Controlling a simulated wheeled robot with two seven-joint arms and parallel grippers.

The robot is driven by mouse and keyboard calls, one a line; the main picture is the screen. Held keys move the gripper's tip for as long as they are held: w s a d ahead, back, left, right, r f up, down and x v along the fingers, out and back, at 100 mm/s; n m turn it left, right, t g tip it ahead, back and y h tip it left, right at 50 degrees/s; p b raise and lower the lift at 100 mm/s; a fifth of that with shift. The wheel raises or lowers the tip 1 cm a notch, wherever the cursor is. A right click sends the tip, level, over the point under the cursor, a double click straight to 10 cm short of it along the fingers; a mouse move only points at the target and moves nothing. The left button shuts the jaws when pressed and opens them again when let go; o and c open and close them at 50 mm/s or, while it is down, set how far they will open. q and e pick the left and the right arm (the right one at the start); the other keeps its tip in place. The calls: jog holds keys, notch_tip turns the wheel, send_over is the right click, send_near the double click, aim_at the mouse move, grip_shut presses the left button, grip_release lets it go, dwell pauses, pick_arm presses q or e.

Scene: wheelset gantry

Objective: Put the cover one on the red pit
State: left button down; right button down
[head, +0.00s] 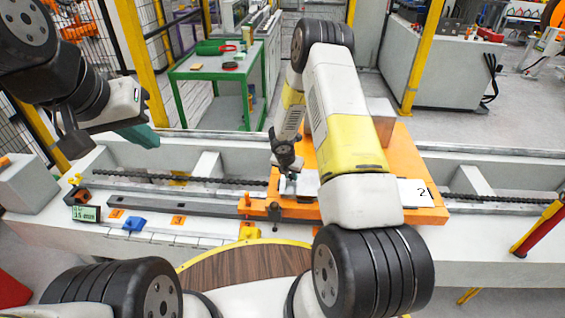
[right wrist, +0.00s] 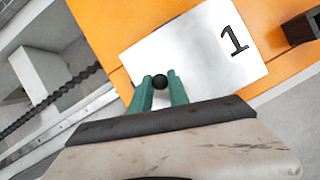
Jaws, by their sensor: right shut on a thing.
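The white cover with the number 1 (right wrist: 190,50) lies over the orange platform in the right wrist view; whether it touches the platform is hard to tell. My right gripper (right wrist: 161,84) is shut on the cover's black knob (right wrist: 160,81), near one edge of the cover. In the head view the right gripper (head: 288,178) is over the left part of the orange platform (head: 405,145), and cover one (head: 308,184) is partly hidden by my arm. My left gripper (head: 141,136) hangs over the rail bed at the left; its finger gap is unclear. I cannot make out a red pit.
A second white cover, marked 2 (head: 415,193), lies at the platform's right. A dark block (right wrist: 302,27) stands on the platform in the right wrist view. A blue piece (head: 133,223) and a small display (head: 86,213) sit at the front left. A green cart (head: 222,70) stands behind.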

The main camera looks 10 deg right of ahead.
jog(key=shift+f, duration=1.1)
jog(key=shift+f, duration=0.1)
jog(key=c, duration=1.3)
grip_release()
jog(key=shift+o, duration=0.2)
